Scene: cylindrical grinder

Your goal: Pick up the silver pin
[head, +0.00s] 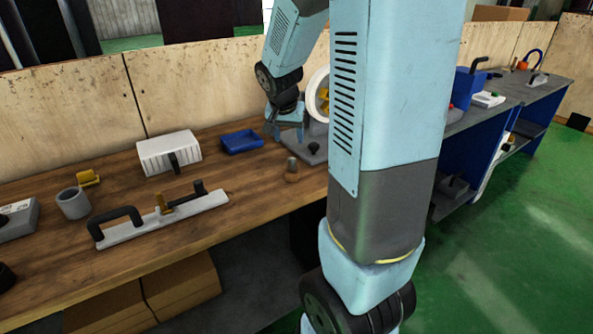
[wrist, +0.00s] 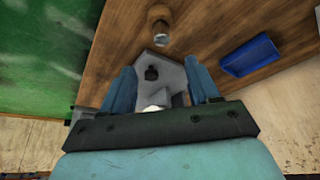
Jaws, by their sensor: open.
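A small upright pin-like piece (head: 291,170) stands on the wooden table near its front edge, with a grey top and a brownish lower part. It looks like the silver pin. It also shows in the wrist view (wrist: 161,33), beyond my fingertips. The fingers do not touch the pin.
A blue tray (head: 242,142) lies left of my gripper. A white box (head: 168,153) and a pale bar with black handles (head: 160,217) stand further left. The table around the pin's left is clear.

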